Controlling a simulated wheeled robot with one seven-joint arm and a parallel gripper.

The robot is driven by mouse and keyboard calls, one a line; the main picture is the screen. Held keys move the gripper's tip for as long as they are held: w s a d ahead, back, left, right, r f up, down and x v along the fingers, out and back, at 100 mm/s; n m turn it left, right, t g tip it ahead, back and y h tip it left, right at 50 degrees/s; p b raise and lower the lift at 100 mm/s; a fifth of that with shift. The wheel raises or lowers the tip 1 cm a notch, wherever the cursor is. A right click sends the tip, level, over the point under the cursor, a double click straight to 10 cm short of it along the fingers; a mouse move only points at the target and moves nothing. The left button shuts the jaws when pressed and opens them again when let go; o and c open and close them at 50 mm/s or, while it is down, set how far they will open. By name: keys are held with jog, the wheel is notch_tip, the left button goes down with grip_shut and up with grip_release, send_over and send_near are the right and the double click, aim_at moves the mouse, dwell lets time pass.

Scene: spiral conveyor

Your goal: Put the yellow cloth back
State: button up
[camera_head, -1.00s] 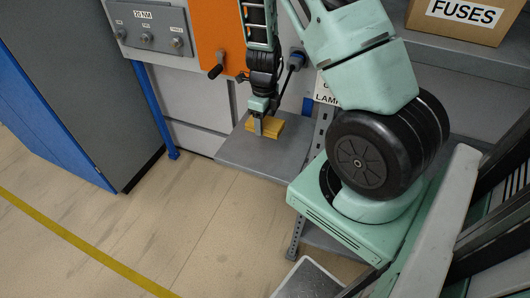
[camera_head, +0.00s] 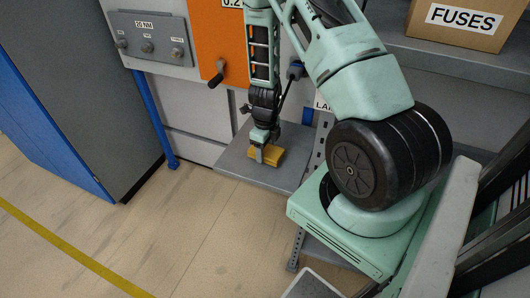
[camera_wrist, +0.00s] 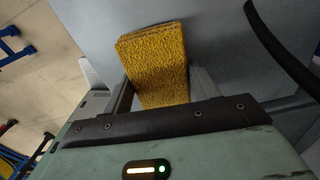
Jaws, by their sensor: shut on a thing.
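The yellow cloth (camera_head: 267,155) is a folded, thick, rough-textured block. It is at the grey shelf (camera_head: 240,170) below the orange panel in the head view. My gripper (camera_head: 262,158) points down at the shelf and is shut on the cloth. In the wrist view the cloth (camera_wrist: 155,68) sits between my two fingers (camera_wrist: 160,88), with its far part sticking out past them. I cannot tell whether the cloth's underside touches the shelf or hangs just above it.
An orange panel with a crank handle (camera_head: 217,73) and a grey knob box (camera_head: 150,37) stand behind the shelf. A dark grey cabinet (camera_head: 85,90) is at left. A cardboard box marked FUSES (camera_head: 458,22) sits on an upper shelf. The floor in front is clear.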

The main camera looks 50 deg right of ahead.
jog(key=shift+f, duration=0.7)
jog(key=shift+f, duration=0.3)
jog(key=o, duration=1.1)
jog(key=shift+r, duration=0.1)
